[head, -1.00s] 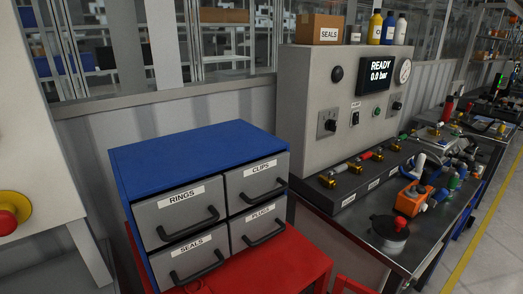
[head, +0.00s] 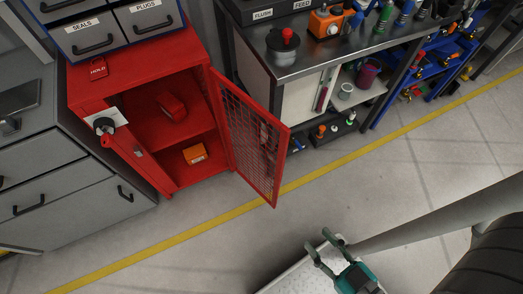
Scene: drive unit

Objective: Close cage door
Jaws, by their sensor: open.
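The red cage (head: 88,92) stands on the floor below the drawer unit. Its mesh door (head: 252,138) hangs wide open, hinged on the cage's right side and swung out toward the yellow floor line. Inside, a red item (head: 171,106) sits on the upper shelf and an orange box (head: 195,153) lies at the bottom. A dark lock-like part (head: 104,127) is on the left front post. My gripper (head: 324,244) is at the lower middle, open and empty, below and right of the door's free edge and apart from it.
A grey drawer cabinet (head: 67,212) stands left of the cage. A steel workbench (head: 298,60) with shelves stands right, behind the door. Open floor (head: 205,238) with a yellow line (head: 165,245) lies in front of the cage.

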